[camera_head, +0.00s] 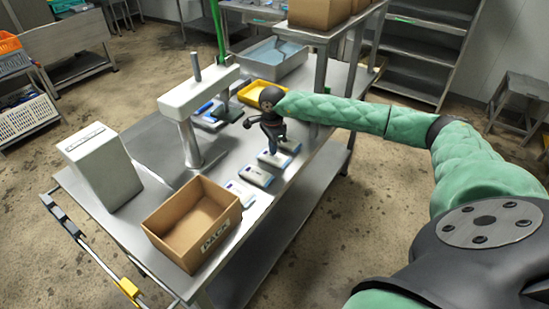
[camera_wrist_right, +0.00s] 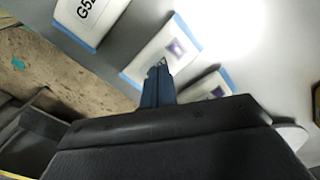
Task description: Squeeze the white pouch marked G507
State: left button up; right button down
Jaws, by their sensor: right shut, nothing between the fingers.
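Several white pouches with blue edges lie in a row on the steel table; the head view is too small to read their marks. In the right wrist view one pouch (camera_wrist_right: 92,16) shows a mark starting "G5", cut off by the frame edge. A middle pouch (camera_wrist_right: 150,48) has a dark square print; part of a third pouch (camera_wrist_right: 212,85) shows beyond my fingers. My right gripper (camera_head: 273,151) points down at the pouch row, its blue fingers (camera_wrist_right: 160,72) shut and empty over the middle pouch's edge. I cannot tell if they touch it. My left gripper is out of view.
An open cardboard box (camera_head: 160,222) marked PACK stands at the table's front. A grey box (camera_head: 104,170), a white post-mounted device (camera_head: 199,92), a yellow tray (camera_head: 247,97) and a grey bin (camera_head: 297,61) also stand there. A shelf with cartons is at the back.

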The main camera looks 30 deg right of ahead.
notch_tip(320, 180, up, 7)
jog(key=p, duration=0.1)
dwell(0.7)
jog(key=shift+w+f, duration=0.1)
jog(key=shift+f, duration=0.05)
